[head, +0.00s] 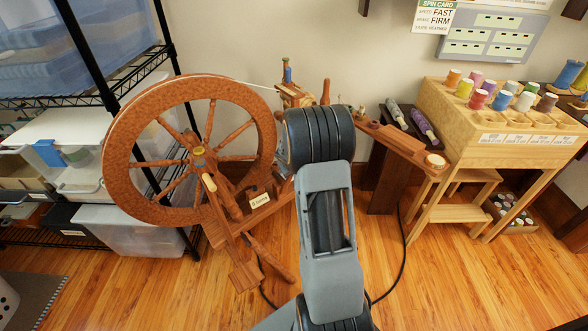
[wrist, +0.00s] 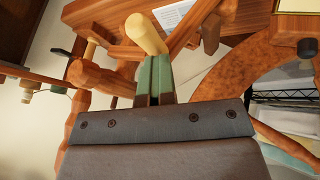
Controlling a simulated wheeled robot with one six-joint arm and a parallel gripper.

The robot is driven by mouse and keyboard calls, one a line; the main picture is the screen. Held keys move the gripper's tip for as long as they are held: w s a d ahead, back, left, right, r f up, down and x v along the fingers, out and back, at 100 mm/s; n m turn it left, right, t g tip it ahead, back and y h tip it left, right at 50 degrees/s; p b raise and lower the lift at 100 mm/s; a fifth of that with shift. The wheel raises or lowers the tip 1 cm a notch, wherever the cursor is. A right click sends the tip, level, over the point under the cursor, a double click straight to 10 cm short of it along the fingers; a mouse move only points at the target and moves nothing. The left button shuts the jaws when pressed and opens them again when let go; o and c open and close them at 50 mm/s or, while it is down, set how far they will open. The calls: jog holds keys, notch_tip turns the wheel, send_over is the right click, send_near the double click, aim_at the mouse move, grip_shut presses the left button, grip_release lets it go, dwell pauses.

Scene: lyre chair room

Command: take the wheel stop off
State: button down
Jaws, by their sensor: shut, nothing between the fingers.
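The spinning wheel (head: 111,150) stands upright at left centre in the head view, and part of its rim (wrist: 235,70) shows in the wrist view. My gripper (wrist: 155,64) has green fingers, shut and empty. A pale, rounded wooden peg (wrist: 147,33) lies just beyond the fingertips; I cannot tell whether they touch it. A pale-ended wooden piece (head: 208,183) stands in front of the wheel, below the hub (head: 199,152). I cannot tell for certain which piece is the wheel stop. In the head view my arm hides my gripper and part of the wheel's frame.
A small tag (head: 260,200) sits on the wheel's frame. A wire shelf with bins (head: 135,239) is close on the left. A wooden stand with coloured spools (head: 500,100) is on the right. A black cable (head: 401,250) lies on the wood floor. The front floor is clear at right.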

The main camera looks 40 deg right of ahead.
jog(key=s+a+r+p, duration=0.1)
jog(key=s+r+p, duration=0.3)
jog(key=r, duration=0.7)
jog(key=shift+a+r+p, duration=0.2)
jog(key=shift+r+p, duration=0.1)
jog(key=shift+p, duration=0.15)
jog(key=s+a+r+y+p, duration=0.1)
jog(key=s+a+r+p, duration=0.2)
jog(key=a+r+p, duration=0.55)
jog(key=s+a+r+y+p, duration=0.1)
jog(key=s+a+r+p, duration=0.3)
jog(key=r, duration=0.7)
jog(key=s+a+r+n+g+y+p, duration=0.1)
jog(key=s+a+r+y+p, duration=0.1)
jog(key=s+a+r+p, duration=0.8)
notch_tip(320, 180, up, 4)
jog(key=shift+s+a+f+n+y+p, duration=0.25)
jog(key=shift+a+p, duration=0.4)
jog(key=shift+p, duration=0.5)
